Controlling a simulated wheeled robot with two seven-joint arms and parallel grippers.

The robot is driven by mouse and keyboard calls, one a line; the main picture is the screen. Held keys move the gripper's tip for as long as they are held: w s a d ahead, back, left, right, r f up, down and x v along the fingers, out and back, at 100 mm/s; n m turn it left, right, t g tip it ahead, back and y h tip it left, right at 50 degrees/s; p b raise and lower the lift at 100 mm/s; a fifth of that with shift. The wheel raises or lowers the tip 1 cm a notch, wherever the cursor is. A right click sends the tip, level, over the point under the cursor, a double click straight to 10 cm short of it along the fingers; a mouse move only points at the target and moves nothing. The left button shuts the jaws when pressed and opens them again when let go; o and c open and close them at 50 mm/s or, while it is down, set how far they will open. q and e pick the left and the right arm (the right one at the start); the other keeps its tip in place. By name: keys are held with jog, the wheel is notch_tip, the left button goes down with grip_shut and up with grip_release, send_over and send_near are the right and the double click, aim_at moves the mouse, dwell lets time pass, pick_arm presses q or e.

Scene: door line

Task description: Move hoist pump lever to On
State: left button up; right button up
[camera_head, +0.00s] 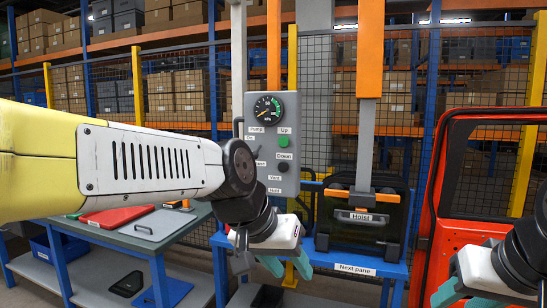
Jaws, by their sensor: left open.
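The grey hoist control panel (289,190) stands upright near the middle, with a "Pump" label and an "On" label on its left side. A small dark part, probably the pump lever (257,153), shows just above my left arm. The arm covers the panel's lower left, so the lever's setting cannot be read. My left gripper (286,266) is open and empty, with teal fingers pointing down. In the picture it is below the panel and apart from the lever. My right gripper (466,298) is at the lower right, teal fingers apart and empty.
The panel also has a gauge (268,108), a green Up button (284,142) and a dark Down button (283,167). The hoist (361,217) hangs over a blue "Next pane" stand (355,268). A red door (432,218) is right. A workbench (120,235) is left.

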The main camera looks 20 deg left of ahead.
aim_at(252, 154)
pick_arm(q)
jog(key=w+a+r+n+t+h, duration=0.1)
jog(key=w+a+r+t+h, duration=0.2)
jog(key=w, duration=0.6)
jog(key=w+a+r+h, duration=0.1)
jog(key=w+r+h, duration=0.3)
jog(key=w, duration=0.6)
jog(key=w+a+r+t+y, duration=0.1)
jog(key=w+a+r+t, duration=0.1)
jog(key=a, duration=0.5)
jog(key=w+a+r+n+t+y, duration=0.1)
jog(key=w+a+r+t+y, duration=0.1)
jog(key=w+a, duration=0.5)
jog(key=w+a+r+n+t+y, duration=0.1)
jog(key=w+a+t+y, duration=0.1)
jog(key=w+a+t, duration=0.2)
jog(key=shift+w+a+r+t, duration=0.1)
jog(key=shift+a+r, duration=0.05)
jog(key=shift+a, duration=0.4)
jog(key=shift+w+a+r+t, duration=0.1)
jog(key=shift+w+a, duration=0.05)
jog(key=shift+a, duration=0.4)
jog(key=shift+w+a+r+t, duration=0.1)
jog(key=shift+a+r, duration=0.05)
jog(key=shift+a, duration=0.4)
jog(key=x, duration=0.7)
jog(key=shift+w, duration=0.35)
grip_shut()
